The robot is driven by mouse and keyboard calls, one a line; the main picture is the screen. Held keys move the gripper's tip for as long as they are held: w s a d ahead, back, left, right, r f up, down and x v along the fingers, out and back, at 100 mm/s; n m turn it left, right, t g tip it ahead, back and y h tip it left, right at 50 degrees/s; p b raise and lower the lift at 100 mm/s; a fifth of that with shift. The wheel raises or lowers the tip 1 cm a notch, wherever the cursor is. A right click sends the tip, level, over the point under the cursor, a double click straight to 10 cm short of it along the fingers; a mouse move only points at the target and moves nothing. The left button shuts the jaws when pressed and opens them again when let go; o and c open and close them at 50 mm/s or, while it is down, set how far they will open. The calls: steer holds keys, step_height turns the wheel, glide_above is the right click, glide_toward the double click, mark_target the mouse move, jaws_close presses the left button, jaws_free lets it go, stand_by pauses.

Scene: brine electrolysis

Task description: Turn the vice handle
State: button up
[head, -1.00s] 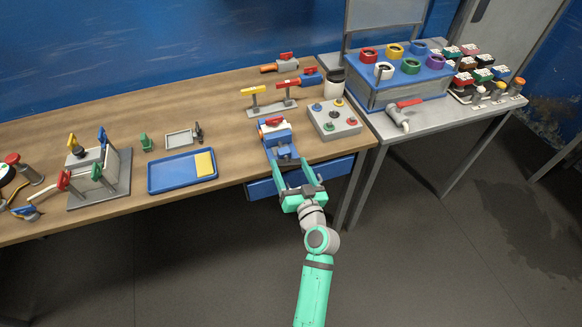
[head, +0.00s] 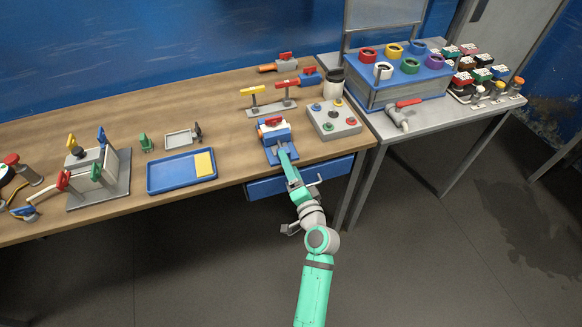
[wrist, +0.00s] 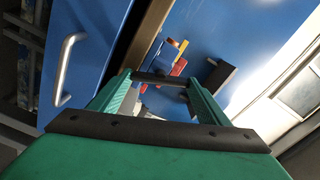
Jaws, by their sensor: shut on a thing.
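The blue vice (head: 274,133) stands at the front edge of the wooden bench, with a red and white piece held at its top. My gripper (head: 284,150) reaches up to the vice's front, its two fingers one above the other, so only one shows clearly in the head view. In the wrist view my gripper (wrist: 158,77) is shut on the dark vice handle (wrist: 158,79), a bar that spans between the two green fingertips. The vice body behind it is partly hidden by the fingers. In the head view the handle is hidden behind my gripper.
A blue drawer (head: 330,172) with a metal handle sits under the bench, close to my gripper; its front also fills the left of the wrist view (wrist: 90,50). A grey button box (head: 334,120) stands right of the vice, and a blue tray (head: 168,175) lies to its left.

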steer(key=shift+m, duration=1.1)
steer(key=o, duration=1.1)
steer(key=shift+c, duration=0.2)
steer(key=v, duration=1)
steer(key=shift+s+d, duration=0.15)
steer(key=shift+s, duration=0.25)
